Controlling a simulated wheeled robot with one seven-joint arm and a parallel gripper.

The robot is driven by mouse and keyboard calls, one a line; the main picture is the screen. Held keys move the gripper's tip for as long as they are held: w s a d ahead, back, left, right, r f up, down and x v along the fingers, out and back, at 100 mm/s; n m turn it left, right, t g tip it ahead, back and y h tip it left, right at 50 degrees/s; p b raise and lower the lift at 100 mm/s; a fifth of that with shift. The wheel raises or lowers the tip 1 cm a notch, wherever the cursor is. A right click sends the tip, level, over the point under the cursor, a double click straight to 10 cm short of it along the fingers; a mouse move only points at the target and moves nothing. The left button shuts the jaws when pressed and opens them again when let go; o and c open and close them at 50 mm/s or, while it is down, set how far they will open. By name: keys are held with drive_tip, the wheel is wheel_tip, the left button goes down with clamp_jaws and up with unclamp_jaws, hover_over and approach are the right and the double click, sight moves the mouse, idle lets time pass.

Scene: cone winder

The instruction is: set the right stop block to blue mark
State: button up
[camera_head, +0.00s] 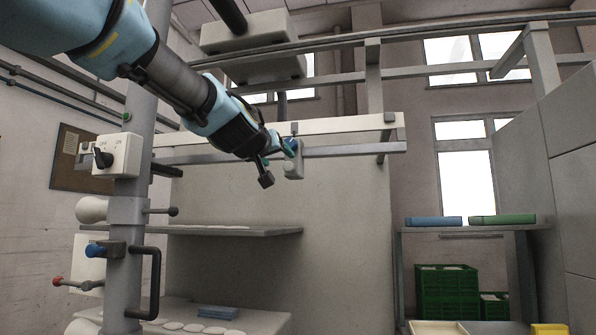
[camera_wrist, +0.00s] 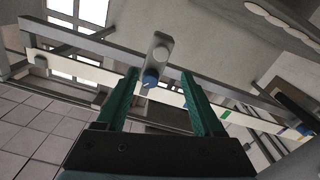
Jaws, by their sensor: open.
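A grey stop block (camera_head: 293,168) with a blue knob hangs on the pale rail (camera_head: 350,125) in the head view. In the wrist view the block (camera_wrist: 160,45) and its blue knob (camera_wrist: 151,78) show between and just beyond the fingertips. My gripper (camera_head: 277,163) is open at the block. Its two green fingers (camera_wrist: 160,73) stand apart on either side of the knob in the wrist view; contact cannot be told. The rail's white strip carries a green mark (camera_wrist: 226,114) and a small blue mark (camera_wrist: 281,130), both to the right of the block in the wrist view.
A small dark piece (camera_head: 390,117) sits near the rail's right end. A grey post (camera_head: 127,235) with a switch box (camera_head: 116,155) and handles stands at left. A shelf (camera_head: 235,230) lies below the rail. Green crates (camera_head: 446,290) stand at lower right.

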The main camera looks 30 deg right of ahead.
sight(288, 167)
drive_tip(key=x, duration=1)
drive_tip(key=shift+w+f, duration=0.1)
drive_tip(key=shift+w, duration=0.1)
clamp_jaws()
idle(1.1)
